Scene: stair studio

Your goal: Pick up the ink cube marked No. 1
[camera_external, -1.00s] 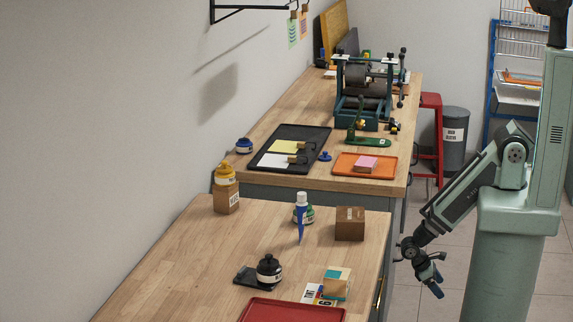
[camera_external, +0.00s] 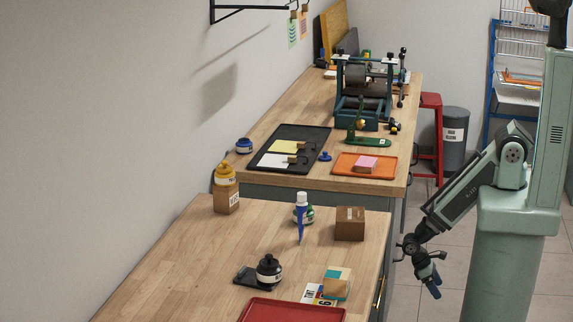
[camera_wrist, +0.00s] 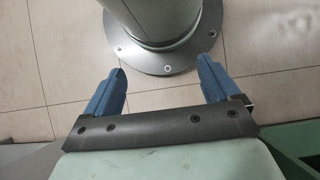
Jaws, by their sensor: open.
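No mark reading No. 1 is legible on any block, so I cannot tell which one is the ink cube. A brown box (camera_external: 350,224) stands on the near wooden bench. A teal, cream and tan block (camera_external: 337,283) sits nearer the front, beside a printed card (camera_external: 316,293). Another brown box (camera_external: 227,200) stands at the left under a yellow-capped bottle. My gripper (camera_external: 433,281) hangs off the bench's right side, pointing down, apart from everything. In the wrist view my gripper (camera_wrist: 163,66) has its blue fingers wide apart with nothing between them, above the floor.
A red tray (camera_external: 292,311), a black ink bottle (camera_external: 268,269) and a blue-and-white tube (camera_external: 302,215) are on the near bench. The far bench holds a press (camera_external: 362,90), a black tray (camera_external: 312,137) and an orange tray (camera_external: 345,168).

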